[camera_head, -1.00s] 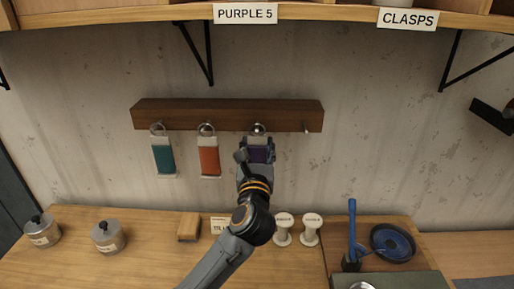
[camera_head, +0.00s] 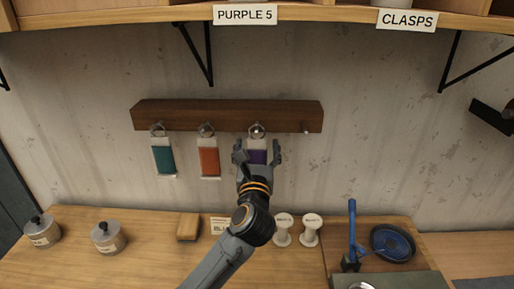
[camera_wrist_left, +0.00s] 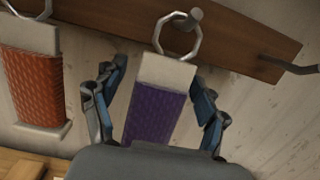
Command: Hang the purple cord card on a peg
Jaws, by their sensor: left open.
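The purple cord card (camera_head: 257,155) hangs by its metal ring (camera_head: 257,130) from the third peg of the dark wooden rail (camera_head: 220,106). In the left wrist view the purple card (camera_wrist_left: 156,110) hangs with its ring (camera_wrist_left: 177,36) around the peg (camera_wrist_left: 194,16). My left gripper (camera_head: 257,149) is open, with its fingers apart on either side of the card; the fingers also show in the left wrist view (camera_wrist_left: 158,98), with gaps between them and the card. The card's lower part is hidden behind the gripper. My right gripper is not in view.
A teal card (camera_head: 163,157) and an orange card (camera_head: 209,158) hang on the pegs to the left. The rightmost peg (camera_head: 306,127) is bare. Tins (camera_head: 108,238), white spools (camera_head: 282,231) and a blue dish (camera_head: 393,242) stand on the bench below.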

